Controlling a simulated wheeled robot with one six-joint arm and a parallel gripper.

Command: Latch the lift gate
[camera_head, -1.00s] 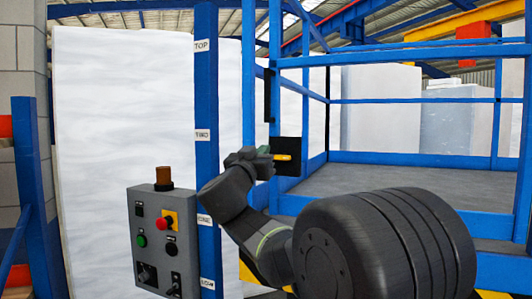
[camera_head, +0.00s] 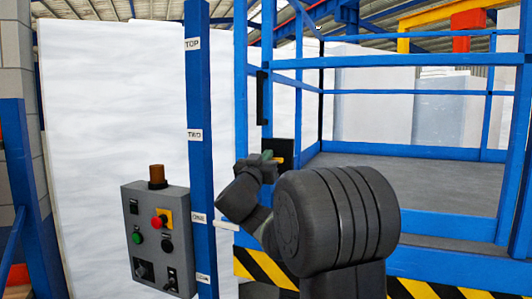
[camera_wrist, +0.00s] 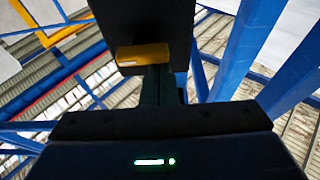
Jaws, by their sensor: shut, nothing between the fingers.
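The lift gate (camera_head: 400,61) is a blue rail frame at the front of the platform. A black latch plate (camera_head: 287,147) is on its left post, with a small yellow latch piece (camera_head: 280,160) partly hidden by my gripper. My gripper (camera_head: 268,156) is shut and empty, right at the latch. In the wrist view the yellow latch piece (camera_wrist: 143,55) lies across the tips of my shut fingers (camera_wrist: 158,85), under the black plate (camera_wrist: 150,20). I cannot tell whether the fingers touch it.
A grey control box (camera_head: 160,240) with a red button, a green button and an amber lamp stands at the left. A blue post (camera_head: 200,100) with level labels stands beside it. Hazard stripes (camera_head: 265,268) run along the platform's lower edge. The platform floor (camera_head: 420,180) is clear.

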